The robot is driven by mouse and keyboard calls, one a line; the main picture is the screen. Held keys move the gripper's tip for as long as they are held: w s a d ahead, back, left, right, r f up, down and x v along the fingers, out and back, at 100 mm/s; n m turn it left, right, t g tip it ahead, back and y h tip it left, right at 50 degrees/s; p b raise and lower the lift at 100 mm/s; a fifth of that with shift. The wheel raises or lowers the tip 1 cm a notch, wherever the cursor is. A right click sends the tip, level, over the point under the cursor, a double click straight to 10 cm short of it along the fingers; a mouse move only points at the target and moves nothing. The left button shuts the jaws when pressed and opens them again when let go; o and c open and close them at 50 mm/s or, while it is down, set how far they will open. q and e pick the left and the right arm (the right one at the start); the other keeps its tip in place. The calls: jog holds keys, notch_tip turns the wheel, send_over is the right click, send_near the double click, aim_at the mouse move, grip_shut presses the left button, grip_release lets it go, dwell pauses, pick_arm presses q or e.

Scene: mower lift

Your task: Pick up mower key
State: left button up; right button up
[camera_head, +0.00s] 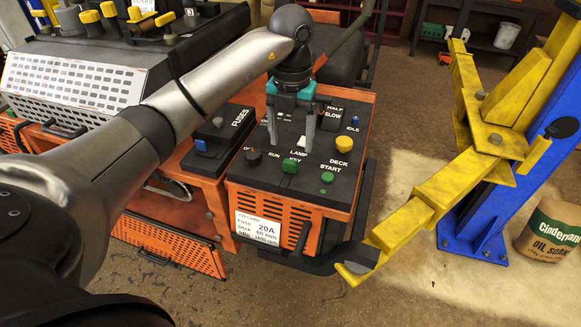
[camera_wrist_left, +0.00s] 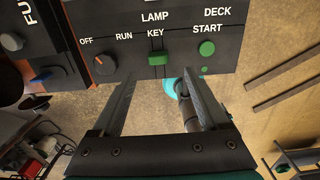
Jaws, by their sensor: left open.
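The mower key (camera_head: 290,166), a small green piece, stands upright on the dark control panel (camera_head: 262,172) of the orange mower. In the left wrist view the green key (camera_wrist_left: 158,60) sits just under the KEY label. My left gripper (camera_head: 291,148) is open above the panel, pointing down. In the left wrist view its two fingers (camera_wrist_left: 159,76) lie either side of the key's line, and the key shows between and just beyond the tips. Nothing is held. I cannot tell the exact height of the tips over the key. My right gripper is not in view.
An OFF/RUN knob (camera_wrist_left: 103,65) is left of the key; a green DECK START button (camera_head: 327,177) and yellow knob (camera_head: 344,144) are to the right. A fuses box (camera_head: 221,124) is at the left. The yellow lift arm (camera_head: 404,226) reaches in at the mower's front right.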

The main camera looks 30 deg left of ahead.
aim_at(290, 161)
pick_arm(q)
jog(key=shift+a+f+p, duration=0.1)
jog(key=shift+f+p, duration=0.45)
jog(key=shift+f, duration=2.35)
jog(key=shift+c, duration=0.4)
grip_shut()
